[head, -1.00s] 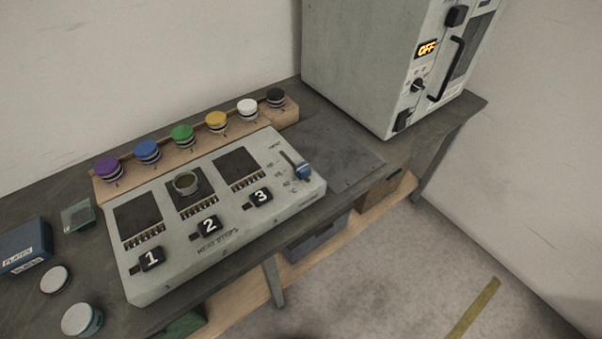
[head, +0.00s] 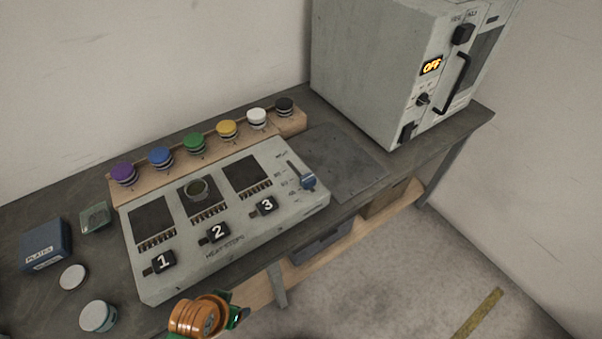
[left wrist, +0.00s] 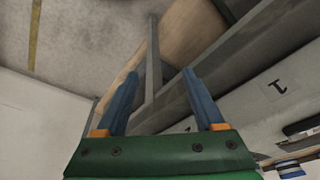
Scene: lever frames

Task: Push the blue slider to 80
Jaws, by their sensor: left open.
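The blue slider (head: 308,182) is a small blue knob on the right part of the grey heat-stops panel (head: 240,245). It sits at the near, lower end of its slanted slot, by the low end of a printed scale whose numbers are too small to read surely. My left arm's orange and green wrist shows at the bottom of the head view, in front of the panel and well apart from the slider. My left gripper (left wrist: 162,85) is open and empty in the left wrist view, with blue fingers spread below the bench edge. The right gripper is out of view.
Several coloured knobs line a wooden rail (head: 180,183) behind. A grey oven (head: 375,75) reading OFF stands at the back right. A flat dark plate (head: 345,165) lies right of the panel.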

